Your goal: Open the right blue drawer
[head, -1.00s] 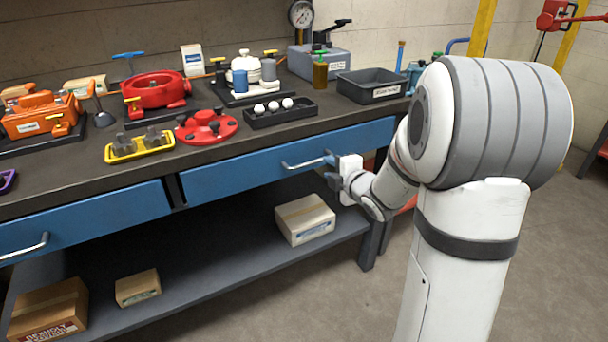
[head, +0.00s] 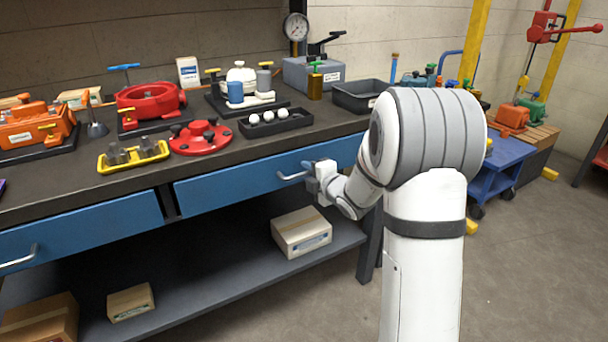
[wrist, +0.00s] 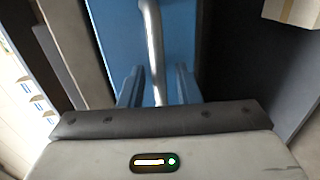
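The right blue drawer (head: 235,187) is under the workbench top and looks closed, its front up against the bench. Its metal bar handle (head: 290,177) sticks out from the front. My gripper (head: 309,170) is at the right end of this handle. In the wrist view, the handle (wrist: 153,45) runs down between the two fingers of my gripper (wrist: 158,88), with a visible gap on each side. The fingers are open around the bar, and the blue drawer front (wrist: 115,45) is just beyond them. In the head view my gripper covers the handle's right end.
A left blue drawer (head: 90,228) with its own handle is beside it. The workbench top (head: 250,148) carries a red round fixture, a yellow tray and a dark bin (head: 357,97). A cardboard box (head: 301,233) stands on the lower shelf. Floor in front is clear.

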